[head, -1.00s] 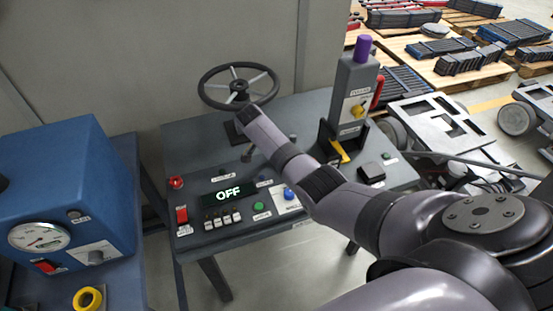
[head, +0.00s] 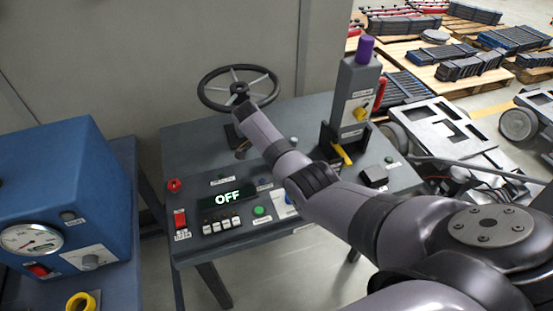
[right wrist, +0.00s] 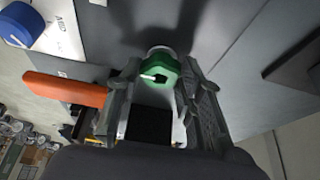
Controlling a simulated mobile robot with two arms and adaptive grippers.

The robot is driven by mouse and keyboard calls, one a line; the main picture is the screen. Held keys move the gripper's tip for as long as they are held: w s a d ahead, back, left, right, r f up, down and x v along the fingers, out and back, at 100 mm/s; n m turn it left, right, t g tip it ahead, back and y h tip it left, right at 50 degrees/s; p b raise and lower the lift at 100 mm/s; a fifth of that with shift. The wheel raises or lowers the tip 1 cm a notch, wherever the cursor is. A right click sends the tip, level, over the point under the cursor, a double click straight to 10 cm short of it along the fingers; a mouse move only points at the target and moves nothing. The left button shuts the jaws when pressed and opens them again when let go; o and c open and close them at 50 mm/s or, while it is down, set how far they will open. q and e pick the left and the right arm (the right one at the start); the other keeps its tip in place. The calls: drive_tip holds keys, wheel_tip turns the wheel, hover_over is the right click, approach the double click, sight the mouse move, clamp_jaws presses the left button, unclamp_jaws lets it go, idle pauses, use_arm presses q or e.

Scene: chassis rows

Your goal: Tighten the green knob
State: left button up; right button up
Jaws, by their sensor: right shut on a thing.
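The green knob (right wrist: 160,68) shows in the right wrist view, with a white mark on its face, on a grey surface. My right gripper (right wrist: 157,72) has a finger on each side of it and is shut on it. In the head view my right arm reaches across the console (head: 190,138); its gripper (head: 242,146) is mostly hidden behind the wrist, and the held knob cannot be made out there. My left gripper is not in view.
The console carries a black handwheel (head: 222,88), an OFF display (head: 228,195), a green button (head: 259,211) and a tower with a purple top (head: 364,48). A blue gauge box (head: 65,190) stands at left. The right wrist view shows an orange-red handle (right wrist: 65,88) and blue cap (right wrist: 20,25).

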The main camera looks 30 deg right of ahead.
drive_tip(key=o, duration=0.8)
drive_tip(key=shift+w+d+r, duration=0.2)
drive_tip(key=shift+r, duration=0.15)
drive_tip(key=o, duration=0.4)
drive_tip(key=shift+s+a+f, duration=0.1)
drive_tip(key=shift+s, duration=0.05)
drive_tip(key=shift+f, duration=0.1)
drive_tip(key=v, duration=1.2)
